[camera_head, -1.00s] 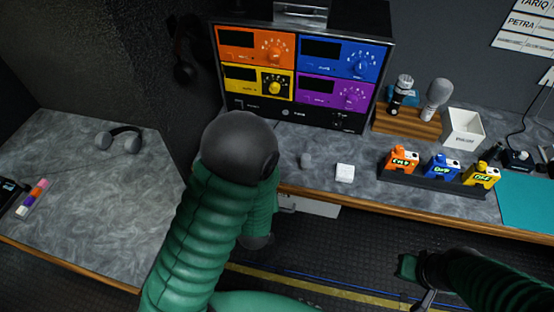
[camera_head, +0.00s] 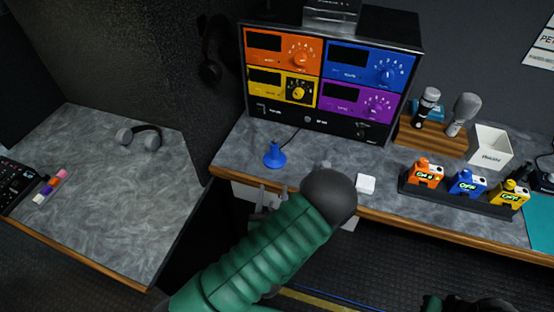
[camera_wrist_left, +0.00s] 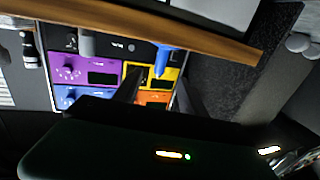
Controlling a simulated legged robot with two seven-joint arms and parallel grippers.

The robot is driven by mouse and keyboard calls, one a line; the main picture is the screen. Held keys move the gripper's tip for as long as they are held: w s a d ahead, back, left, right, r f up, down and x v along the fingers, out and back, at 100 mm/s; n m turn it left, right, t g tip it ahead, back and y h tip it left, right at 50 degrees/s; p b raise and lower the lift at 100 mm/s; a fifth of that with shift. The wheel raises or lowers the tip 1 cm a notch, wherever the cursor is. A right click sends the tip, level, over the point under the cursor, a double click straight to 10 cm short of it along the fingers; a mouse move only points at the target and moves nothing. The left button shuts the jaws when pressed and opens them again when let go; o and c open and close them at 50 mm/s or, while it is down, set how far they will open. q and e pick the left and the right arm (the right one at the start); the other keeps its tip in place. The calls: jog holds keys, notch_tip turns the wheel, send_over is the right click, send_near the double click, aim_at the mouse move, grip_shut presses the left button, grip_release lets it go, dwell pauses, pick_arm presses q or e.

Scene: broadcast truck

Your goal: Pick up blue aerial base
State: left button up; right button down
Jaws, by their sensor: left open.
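The blue aerial base (camera_head: 275,156) stands upright on the grey desktop (camera_head: 233,154) near its front edge, below the rack. A thin dark rod or cable runs from its top up to the right. My left gripper (camera_head: 270,196) is open and empty, low in front of the desk edge and below the base, partly hidden by my green arm. In the left wrist view the base (camera_wrist_left: 162,58) shows beyond and roughly between the two dark fingers (camera_wrist_left: 160,80), not touching them. Only a dark bit of my right arm's end shows at the bottom right; its jaws are unclear.
The desk's wooden front edge (camera_head: 228,174) lies between my left gripper and the base. A rack of coloured panels (camera_head: 318,120) stands behind. A white block (camera_head: 365,184), orange, blue and yellow units (camera_head: 467,182) and microphones are to the right. Headphones (camera_head: 139,136) lie on the left desk.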

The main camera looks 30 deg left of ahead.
pick_arm(q)
jog(key=b, duration=0.5)
send_near(274, 154)
jog(key=shift+w+f, duration=0.35)
jog(key=shift+w, duration=0.3)
jog(key=x, duration=0.3)
jog(key=p+x, duration=0.1)
jog(key=x, duration=0.1)
jog(key=shift+r, duration=0.35)
jog(key=x, duration=0.4)
jog(key=shift+w+a+p, duration=0.25)
jog(key=shift+a+p, duration=0.05)
jog(key=shift+a, duration=0.1)
jog(key=shift+w+a+f, duration=0.1)
jog(key=shift+w+a, duration=0.1)
jog(key=shift+w, duration=0.2)
jog(key=shift+s, duration=0.1)
grip_shut()
